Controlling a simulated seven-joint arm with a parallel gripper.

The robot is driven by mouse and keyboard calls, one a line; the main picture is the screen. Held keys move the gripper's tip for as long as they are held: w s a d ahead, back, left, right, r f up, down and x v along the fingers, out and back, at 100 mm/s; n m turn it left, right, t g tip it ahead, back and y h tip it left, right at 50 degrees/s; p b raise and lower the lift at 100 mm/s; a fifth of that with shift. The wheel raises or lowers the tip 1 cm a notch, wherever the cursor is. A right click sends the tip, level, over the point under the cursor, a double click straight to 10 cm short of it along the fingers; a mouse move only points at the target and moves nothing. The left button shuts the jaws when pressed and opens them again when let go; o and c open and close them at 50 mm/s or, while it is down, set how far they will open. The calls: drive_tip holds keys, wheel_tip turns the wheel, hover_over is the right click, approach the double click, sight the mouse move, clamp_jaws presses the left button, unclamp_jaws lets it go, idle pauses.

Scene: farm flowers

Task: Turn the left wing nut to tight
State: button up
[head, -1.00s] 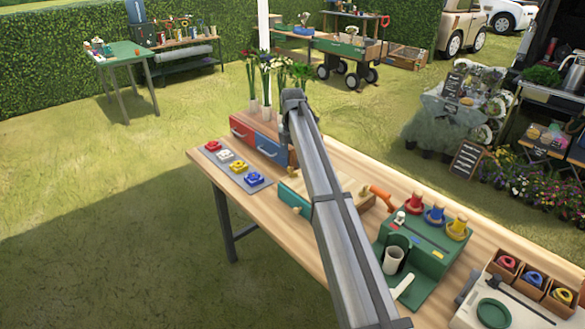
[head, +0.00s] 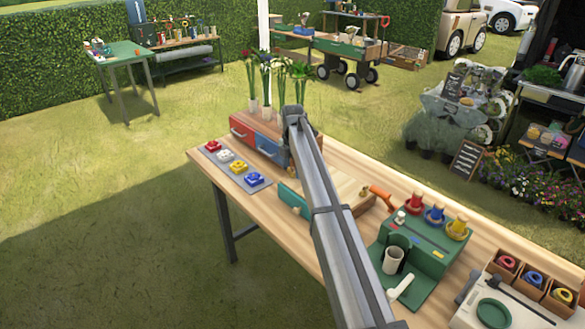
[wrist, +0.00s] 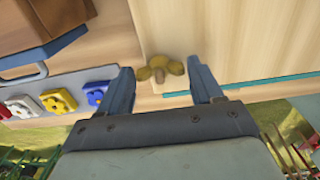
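In the wrist view a brass wing nut (wrist: 160,68) with rounded wings sits at the edge of a pale wooden board (wrist: 215,40). My gripper (wrist: 160,64) is open, with one blue-grey finger on each side of the wing nut and visible gaps between. In the head view the wooden board (head: 345,188) lies on the table, and a second brass wing nut (head: 364,191) shows at its right. The left wing nut and my gripper are hidden behind my arm there.
A grey strip with red, white, yellow and blue flower pieces (head: 239,167) lies left. A red and blue drawer box (head: 255,138) stands behind, with vases near it. An orange-handled tool (head: 382,197) and a green stand (head: 425,250) are right of the board.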

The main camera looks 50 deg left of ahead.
drive_tip(key=c, duration=0.7)
